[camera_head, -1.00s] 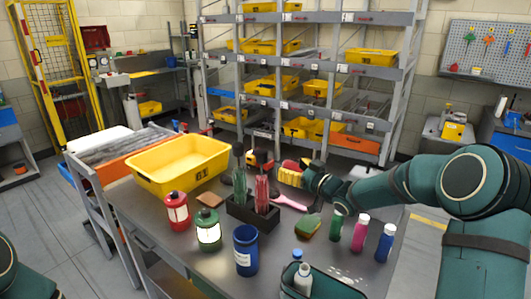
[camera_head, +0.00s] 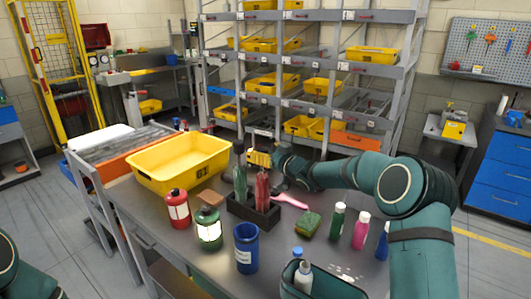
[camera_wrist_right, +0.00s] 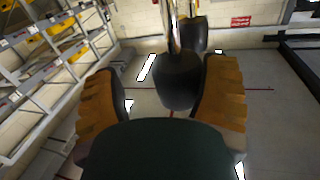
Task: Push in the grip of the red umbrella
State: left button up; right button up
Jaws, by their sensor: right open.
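The red umbrella (camera_head: 262,192) stands upright in a black holder (camera_head: 238,208) on the table, beside a green umbrella (camera_head: 240,180). My right gripper (camera_head: 258,158) is open at the top of the red umbrella, reaching in from the right. In the right wrist view, which appears upside down, a dark grip (camera_wrist_right: 178,82) on a metal shaft lies between the two spread orange-padded fingers. A second dark grip (camera_wrist_right: 200,38) stands behind it. In the head view my right gripper mostly hides the red umbrella's grip. My left gripper is out of view.
A yellow bin (camera_head: 170,182) stands behind left. A pink-handled item (camera_head: 290,200), a sponge (camera_head: 308,224) and several bottles lie or stand to the right.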

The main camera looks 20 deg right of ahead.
aim_at(265, 174)
grip_shut()
jog(key=f+b, duration=0.2)
jog(key=f, duration=0.1)
jog(key=f+b, duration=0.2)
jog(key=f, duration=0.1)
jog(key=shift+s+a+f, duration=0.15)
jog(key=shift+a+f, duration=0.05)
jog(key=shift+f, duration=0.15)
jog(key=shift+s, duration=0.1)
jog(key=shift+c, duration=1.1)
grip_release()
jog(key=shift+o, duration=1.1)
jog(key=shift+d, duration=0.1)
jog(key=shift+r, duration=0.1)
